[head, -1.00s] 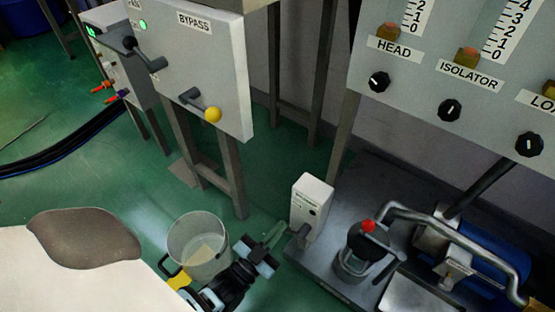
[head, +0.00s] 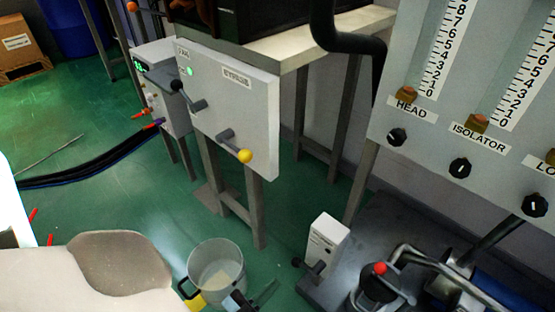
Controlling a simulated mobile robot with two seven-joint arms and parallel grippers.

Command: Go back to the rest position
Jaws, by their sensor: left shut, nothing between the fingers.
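My left gripper (head: 262,291) shows only in part at the bottom edge, beside the right side of a clear bucket (head: 232,252) on the green floor. It is shut and empty. It is apart from the small white switch box (head: 325,238) to its right, which has a dark lever (head: 315,268) on its front. My right gripper is not in view.
A grey BYPASS panel (head: 255,110) with two levers, one yellow-knobbed (head: 244,156), stands on metal legs. A HEAD and ISOLATOR gauge panel (head: 425,140) is at right. Below it are pipes and a red-topped part (head: 379,268). Black cables (head: 75,175) lie at left; open green floor (head: 110,205) surrounds them.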

